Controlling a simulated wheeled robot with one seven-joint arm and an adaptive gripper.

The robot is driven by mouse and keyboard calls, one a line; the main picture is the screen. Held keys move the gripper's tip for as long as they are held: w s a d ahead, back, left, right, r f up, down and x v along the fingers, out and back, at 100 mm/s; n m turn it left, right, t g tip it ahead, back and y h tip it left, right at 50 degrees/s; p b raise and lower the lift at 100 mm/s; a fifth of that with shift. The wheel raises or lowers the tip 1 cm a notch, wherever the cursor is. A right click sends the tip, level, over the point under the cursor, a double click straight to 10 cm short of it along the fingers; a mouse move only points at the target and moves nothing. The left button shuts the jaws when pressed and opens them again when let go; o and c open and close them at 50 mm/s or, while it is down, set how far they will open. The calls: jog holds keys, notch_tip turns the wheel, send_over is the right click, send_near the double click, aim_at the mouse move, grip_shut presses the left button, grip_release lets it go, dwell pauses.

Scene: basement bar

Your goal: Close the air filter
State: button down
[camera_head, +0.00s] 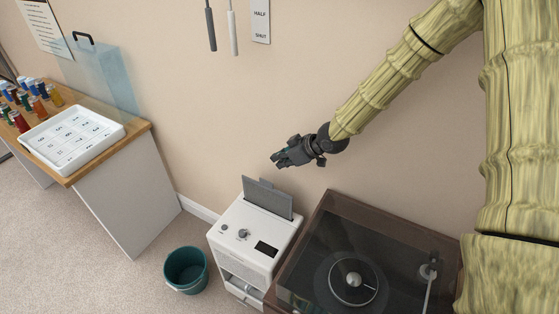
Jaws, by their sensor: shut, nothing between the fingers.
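A white box-shaped appliance (253,238), which looks like the air filter unit, stands on the floor against the wall. Its top carries knobs and a dark display. A grey flap (268,197) stands raised at the back of its top. A drawer-like white part (243,288) shows low on its front; whether it is pulled out is hard to tell. My gripper (274,161) is shut and empty. It hangs in the air above and behind the grey flap in the picture, apart from it, pointing left.
A turntable (352,278) under a dark lid stands right of the appliance. A teal bucket (186,269) is on the floor to the left. A wood-topped table (137,127) holds a white tray (37,148) and several small bottles. Two rods (232,32) hang on the wall above.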

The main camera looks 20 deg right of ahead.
aim_at(257, 178)
jog(key=x, duration=0.3)
jog(key=p+x, duration=0.1)
jog(key=x, duration=0.1)
jog(key=shift+w+d+f, duration=0.2)
jog(key=shift+w+f, duration=0.1)
jog(key=shift+w, duration=0.2)
jog(key=f, duration=0.1)
jog(key=w+a+f+p, duration=0.1)
jog(key=f, duration=0.2)
jog(key=shift+w+a+p, duration=0.25)
jog(key=shift+a+p, duration=0.05)
jog(key=shift+a, duration=0.1)
jog(key=shift+s+f, duration=0.15)
jog(key=shift+f, duration=0.35)
jog(key=shift+f+p, duration=0.35)
jog(key=shift+f, duration=0.2)
